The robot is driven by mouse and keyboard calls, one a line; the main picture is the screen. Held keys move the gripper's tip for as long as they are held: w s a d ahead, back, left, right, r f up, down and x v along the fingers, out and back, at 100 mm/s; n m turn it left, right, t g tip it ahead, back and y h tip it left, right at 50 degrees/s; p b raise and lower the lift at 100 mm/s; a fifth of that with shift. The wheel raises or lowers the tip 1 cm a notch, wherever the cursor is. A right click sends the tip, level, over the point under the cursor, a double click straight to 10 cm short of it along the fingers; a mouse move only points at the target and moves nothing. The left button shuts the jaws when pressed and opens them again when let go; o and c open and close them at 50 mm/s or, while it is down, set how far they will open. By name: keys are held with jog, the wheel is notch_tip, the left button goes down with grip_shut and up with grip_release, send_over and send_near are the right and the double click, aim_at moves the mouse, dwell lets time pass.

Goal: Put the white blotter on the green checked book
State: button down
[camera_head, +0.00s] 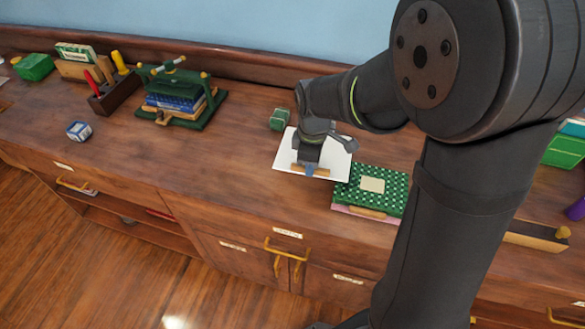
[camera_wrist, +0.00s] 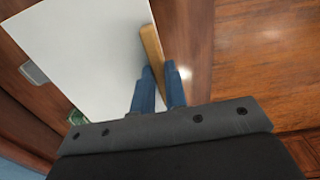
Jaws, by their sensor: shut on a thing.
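The white blotter (camera_head: 288,153) is a flat white sheet with a wooden strip along its near edge. It also fills the left of the wrist view (camera_wrist: 85,50). My gripper (camera_head: 309,170) is shut on the wooden strip, its blue fingers (camera_wrist: 160,90) on either side of it. The green checked book (camera_head: 397,190), with a pale label on its cover, lies flat on the counter just right of the blotter. The blotter's right corner comes close to the book's left edge. The exact gap and height under the blotter are hard to tell.
A small green box (camera_head: 279,119) stands just behind the blotter. A green press (camera_head: 175,95) with blue books, a blue-and-white cube (camera_head: 79,131) and a dark caddy (camera_head: 116,92) stand to the left. The counter between the cube and blotter is clear.

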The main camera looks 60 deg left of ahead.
jog(key=shift+w+d+r, duration=0.4)
jog(key=shift+w+d, duration=0.05)
jog(key=shift+w, duration=0.25)
notch_tip(320, 180, up, 2)
jog(key=r, duration=0.1)
send_over(372, 198)
jog(key=s+d, duration=0.1)
jog(key=s, duration=0.1)
jog(key=w+d, duration=0.4)
jog(key=d, duration=0.7)
jog(key=shift+m, duration=0.3)
jog(key=shift+s+a+f, duration=0.7)
jog(key=shift+a+f, duration=1)
jog(key=shift+s+a+f, duration=0.75)
jog(key=shift+a+f, duration=0.95)
jog(key=shift+a, duration=0.05)
jog(key=shift+s+a+f, duration=0.7)
jog(key=shift+a+f, duration=1)
jog(key=shift+f, duration=0.15)
jog(key=c, duration=1.5)
grip_release()
jog(key=shift+o, duration=0.2)
